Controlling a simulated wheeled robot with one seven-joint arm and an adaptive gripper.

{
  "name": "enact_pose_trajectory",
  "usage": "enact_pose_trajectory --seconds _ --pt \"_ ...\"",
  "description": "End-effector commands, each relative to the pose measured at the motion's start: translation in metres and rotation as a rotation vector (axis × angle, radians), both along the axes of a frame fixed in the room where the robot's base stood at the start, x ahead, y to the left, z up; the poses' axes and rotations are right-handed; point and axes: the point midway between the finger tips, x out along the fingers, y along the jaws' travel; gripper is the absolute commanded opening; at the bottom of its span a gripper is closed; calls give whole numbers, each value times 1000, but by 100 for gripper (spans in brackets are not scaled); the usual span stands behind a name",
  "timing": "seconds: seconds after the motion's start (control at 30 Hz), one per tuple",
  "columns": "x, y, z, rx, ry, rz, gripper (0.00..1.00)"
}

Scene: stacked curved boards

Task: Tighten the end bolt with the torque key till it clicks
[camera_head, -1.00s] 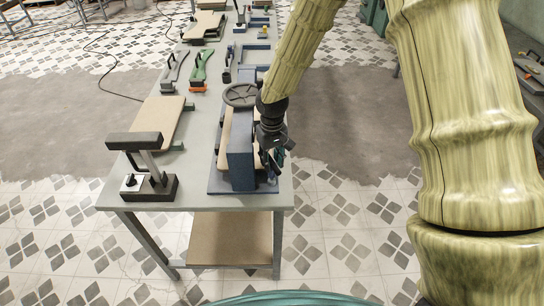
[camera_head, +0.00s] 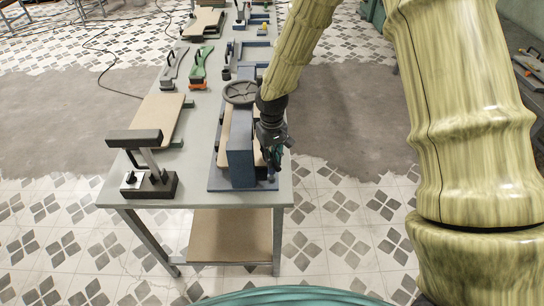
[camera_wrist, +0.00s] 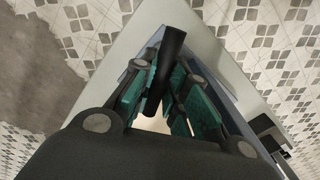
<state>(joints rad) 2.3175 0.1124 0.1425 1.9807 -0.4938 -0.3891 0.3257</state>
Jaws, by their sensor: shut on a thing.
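My gripper (camera_head: 272,160) points down at the front right corner of the near bench, beside the blue press (camera_head: 240,164). In the wrist view, its green-padded fingers (camera_wrist: 160,95) are shut on a black bar-shaped handle (camera_wrist: 171,48), which I take to be the torque key. The key is mostly hidden by the gripper in the head view. The end bolt cannot be made out clearly; a small grey-blue part (camera_head: 271,184) shows just below the gripper on the press base. Whether the key sits on the bolt is hidden.
The press has a dark handwheel (camera_head: 241,93) and holds a tan board close to my gripper. A black-handled lever device (camera_head: 149,172) stands at the bench's front left, near a flat tan board (camera_head: 158,120). Green and grey tools lie farther back. The floor right of the bench is clear.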

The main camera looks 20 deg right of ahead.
Motion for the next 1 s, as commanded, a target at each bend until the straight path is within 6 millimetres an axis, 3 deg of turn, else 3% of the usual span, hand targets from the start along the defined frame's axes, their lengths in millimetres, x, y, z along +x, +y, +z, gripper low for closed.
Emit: enact_pose_trajectory --seconds 1.0 --pt "0 0 7 0 0 1 0"
